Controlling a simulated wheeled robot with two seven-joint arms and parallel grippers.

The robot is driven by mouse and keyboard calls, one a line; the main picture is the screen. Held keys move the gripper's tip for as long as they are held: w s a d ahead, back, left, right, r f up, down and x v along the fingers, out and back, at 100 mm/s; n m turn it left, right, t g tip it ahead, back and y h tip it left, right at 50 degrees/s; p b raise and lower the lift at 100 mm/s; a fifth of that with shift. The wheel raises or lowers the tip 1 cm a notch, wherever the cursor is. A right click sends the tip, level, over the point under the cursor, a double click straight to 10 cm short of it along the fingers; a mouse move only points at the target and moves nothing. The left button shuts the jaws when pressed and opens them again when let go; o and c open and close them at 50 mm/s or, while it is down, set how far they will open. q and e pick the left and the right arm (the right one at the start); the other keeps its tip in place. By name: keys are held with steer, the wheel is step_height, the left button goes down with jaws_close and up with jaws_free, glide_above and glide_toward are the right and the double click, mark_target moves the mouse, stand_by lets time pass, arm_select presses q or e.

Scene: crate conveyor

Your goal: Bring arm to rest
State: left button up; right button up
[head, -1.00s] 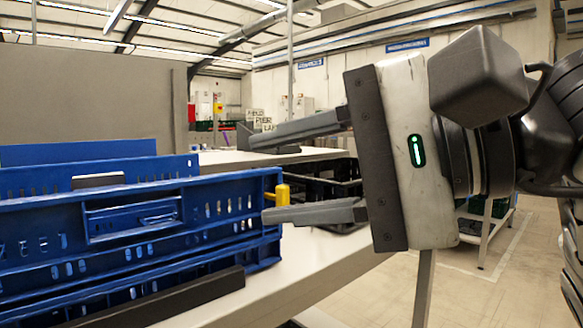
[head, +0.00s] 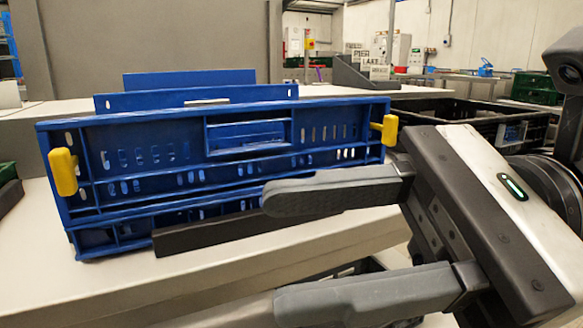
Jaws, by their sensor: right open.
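My right gripper (head: 275,255) comes in from the right in the head view. Its two grey fingers are spread well apart with nothing between them. The upper finger overlaps the lower right front of a blue crate (head: 250,171) in the picture. I cannot tell whether they touch. The crate stands on a pale conveyor or table surface, with a yellow handle (head: 63,172) at its left and another yellow handle (head: 389,130) at its right. My left gripper is out of view.
A dark bar (head: 200,237) runs along the crate's lower front. A black crate (head: 470,119) stands behind at the right. The pale surface (head: 130,286) is bare at the front left. A grey partition (head: 150,38) stands behind.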

steer(key=w+d+f+n+t+y, duration=0.1)
steer(key=w+d+n+t, duration=0.15)
steer(key=n+t, duration=0.65)
steer(key=w+d+f+n+t+y, duration=0.15)
steer(key=w+n+t, duration=0.25)
steer(key=n, duration=1)
steer(key=w+d+f+n+t+y, duration=0.1)
steer(key=w+d+n+t+y, duration=0.15)
steer(key=n+t, duration=0.65)
step_height(320, 180, down, 25)
steer(key=a+m+g+h, duration=0.2)
steer(key=m+g+h, duration=0.3)
steer(key=m+h, duration=1.1)
arm_select(q)
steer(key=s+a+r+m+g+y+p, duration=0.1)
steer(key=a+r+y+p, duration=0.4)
steer(key=p, duration=2.5)
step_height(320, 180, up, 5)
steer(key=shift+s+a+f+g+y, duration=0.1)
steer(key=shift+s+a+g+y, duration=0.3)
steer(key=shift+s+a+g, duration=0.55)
arm_select(e)
steer(key=s+d+r+m+g+h, duration=0.1)
steer(key=s+d+r+g+h, duration=0.2)
steer(key=d+r, duration=0.4)
step_height(320, 180, up, 3)
steer(key=shift+s+f+m+g, duration=0.1)
steer(key=shift+s+m+g, duration=0.2)
steer(key=shift+g, duration=0.3)
